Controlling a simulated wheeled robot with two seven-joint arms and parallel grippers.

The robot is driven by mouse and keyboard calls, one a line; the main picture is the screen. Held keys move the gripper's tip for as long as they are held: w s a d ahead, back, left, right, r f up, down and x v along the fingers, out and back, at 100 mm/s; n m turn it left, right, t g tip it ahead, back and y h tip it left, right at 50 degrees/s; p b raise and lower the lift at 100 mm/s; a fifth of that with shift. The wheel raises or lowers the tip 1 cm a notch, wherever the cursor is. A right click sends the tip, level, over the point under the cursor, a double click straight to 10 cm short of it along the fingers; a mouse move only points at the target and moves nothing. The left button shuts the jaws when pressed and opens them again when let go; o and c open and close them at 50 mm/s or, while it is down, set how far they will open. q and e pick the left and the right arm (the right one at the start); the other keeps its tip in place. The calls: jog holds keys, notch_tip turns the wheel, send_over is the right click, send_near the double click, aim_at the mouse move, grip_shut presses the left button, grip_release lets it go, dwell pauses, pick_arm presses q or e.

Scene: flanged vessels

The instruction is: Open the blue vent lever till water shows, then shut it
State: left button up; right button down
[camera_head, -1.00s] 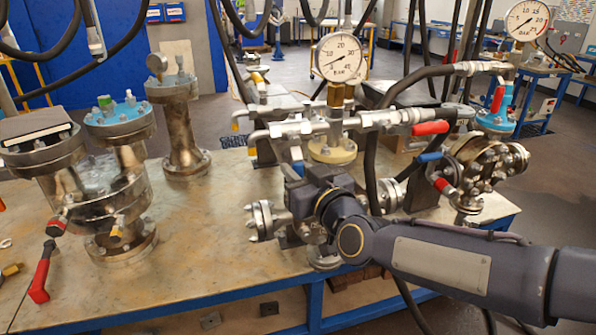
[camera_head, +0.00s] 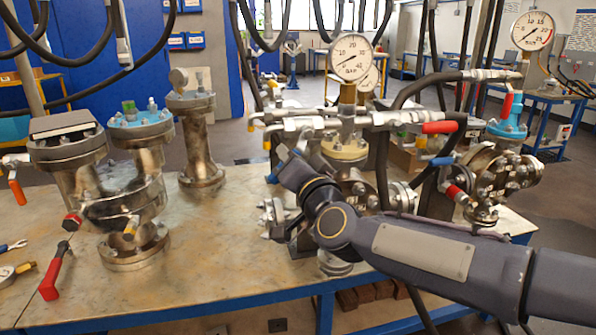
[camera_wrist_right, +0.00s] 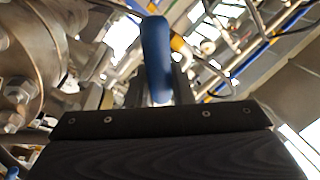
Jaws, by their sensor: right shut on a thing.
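The blue vent lever shows as a blue handle (camera_wrist_right: 156,45) standing between the fingers of my right gripper (camera_wrist_right: 159,88) in the right wrist view. In the head view my right gripper (camera_head: 284,165) is at the pipework below the middle pressure gauge (camera_head: 350,57), in front of the cream flange (camera_head: 345,149). A small blue end of the lever (camera_head: 272,179) shows beside the gripper; the rest is hidden. The gripper is shut on the handle. No water can be made out. My left gripper is out of view.
Another blue handle (camera_head: 442,161) and a red handle (camera_head: 440,127) are to the right of my gripper. Flanged vessels (camera_head: 125,200) stand on the left of the bench (camera_head: 225,262). A red-handled tool (camera_head: 52,275) lies at the front left. Hoses hang around the gauge.

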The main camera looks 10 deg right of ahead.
jog(key=m, duration=0.1)
jog(key=a+r+m+b, duration=0.1)
jog(key=m, duration=0.1)
jog(key=shift+h, duration=0.3)
jog(key=m, duration=0.1)
jog(key=r+m, duration=0.1)
jog(key=m, duration=0.1)
jog(key=shift+a+r+t+h, duration=0.1)
jog(key=shift+a+t+h, duration=0.2)
jog(key=shift+a, duration=0.05)
jog(key=shift+a+r+m+h+b, duration=0.1)
jog(key=shift+r+m+h+b, duration=0.35)
jog(key=shift+m, duration=0.85)
jog(key=shift+r+m+h+b, duration=0.1)
jog(key=shift+r+m+h, duration=0.3)
jog(key=shift+m, duration=0.9)
jog(key=shift+r, duration=0.2)
jog(key=c, duration=1.3)
grip_release()
jog(key=shift+s, duration=0.1)
jog(key=s, duration=0.2)
jog(key=s+f, duration=0.1)
jog(key=s, duration=0.4)
jog(key=shift+s+f, duration=0.25)
jog(key=shift+s, duration=0.05)
jog(key=shift+d, duration=0.2)
